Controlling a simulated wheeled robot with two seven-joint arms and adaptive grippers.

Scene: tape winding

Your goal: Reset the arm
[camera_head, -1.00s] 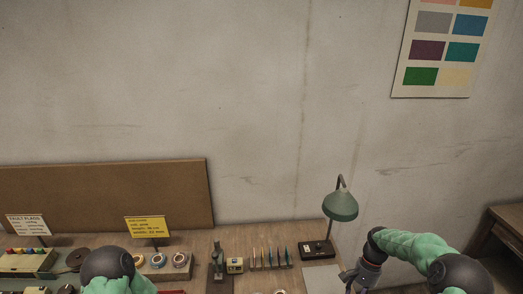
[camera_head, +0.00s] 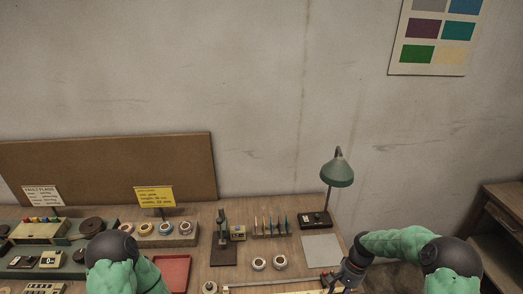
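My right arm, green with dark joints, comes in from the right. Its wrist bends down to my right gripper (camera_head: 345,276) at the bottom edge of the head view, beside the bench's front right part. Its fingertips are too small and cut off to read. My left arm (camera_head: 122,268) shows only as a dark joint and a green link at the lower left. My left gripper is out of the picture.
A wooden bench (camera_head: 205,262) holds a red tray (camera_head: 172,272), a tape-roll holder (camera_head: 165,236), a green lamp (camera_head: 337,174), two white rolls (camera_head: 269,263) and a grey sheet (camera_head: 321,250). A brown board (camera_head: 110,168) stands behind. A wooden cabinet (camera_head: 500,225) is at the right.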

